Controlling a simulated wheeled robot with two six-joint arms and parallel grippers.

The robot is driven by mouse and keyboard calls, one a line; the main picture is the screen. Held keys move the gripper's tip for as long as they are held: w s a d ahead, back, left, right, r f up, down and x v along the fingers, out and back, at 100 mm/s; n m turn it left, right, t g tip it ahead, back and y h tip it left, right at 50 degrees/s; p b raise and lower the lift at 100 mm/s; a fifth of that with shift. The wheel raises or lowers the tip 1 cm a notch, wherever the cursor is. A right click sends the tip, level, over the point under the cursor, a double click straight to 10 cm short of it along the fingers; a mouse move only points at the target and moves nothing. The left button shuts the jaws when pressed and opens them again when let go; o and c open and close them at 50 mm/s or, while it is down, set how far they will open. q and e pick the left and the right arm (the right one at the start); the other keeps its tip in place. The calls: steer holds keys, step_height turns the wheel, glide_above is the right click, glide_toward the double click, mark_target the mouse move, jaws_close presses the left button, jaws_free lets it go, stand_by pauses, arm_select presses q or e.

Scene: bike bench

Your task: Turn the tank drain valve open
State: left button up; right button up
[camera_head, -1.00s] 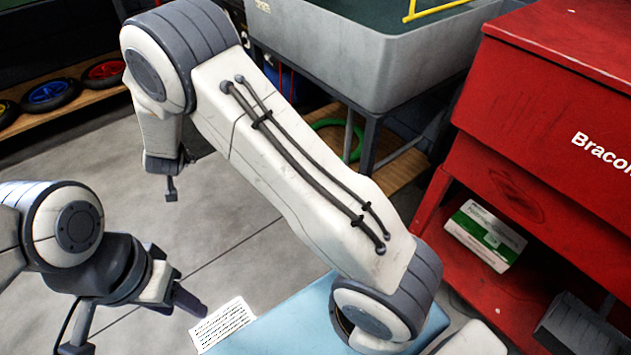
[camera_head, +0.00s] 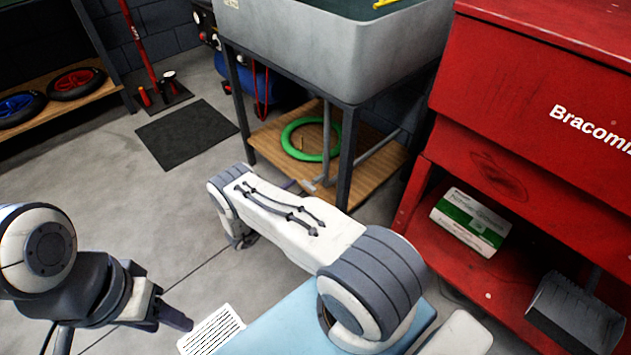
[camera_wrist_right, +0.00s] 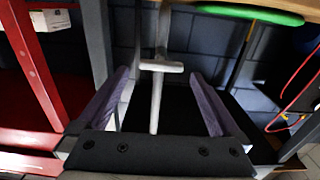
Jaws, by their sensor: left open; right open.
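The grey tank (camera_head: 330,50) stands on a dark frame at the top of the head view. Light grey pipework (camera_head: 365,158) shows under it, with a short crosspiece at its lower left end. In the right wrist view a light grey pipe with a crossbar (camera_wrist_right: 162,66) and a straight bar below it lies between the fingers; I cannot tell which part is the valve handle. My right gripper (camera_wrist_right: 160,75) is open around this line of sight, with no clear contact. In the head view my forearm mostly hides it. My left gripper (camera_head: 175,315) is open and empty at lower left.
A wooden shelf (camera_head: 265,145) under the tank holds a green ring (camera_head: 290,135). The frame's dark legs stand close to my right arm. A red bench (camera_head: 540,90) with a green-and-white box (camera_head: 470,220) is at right.

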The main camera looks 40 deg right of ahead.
mark_target(310, 184)
steer(key=d, duration=0.2)
steer(key=d+b, duration=0.1)
steer(key=d, duration=0.4)
steer(key=shift+w+d, duration=0.25)
steer(key=shift+w, duration=0.1)
steer(key=c, duration=1.2)
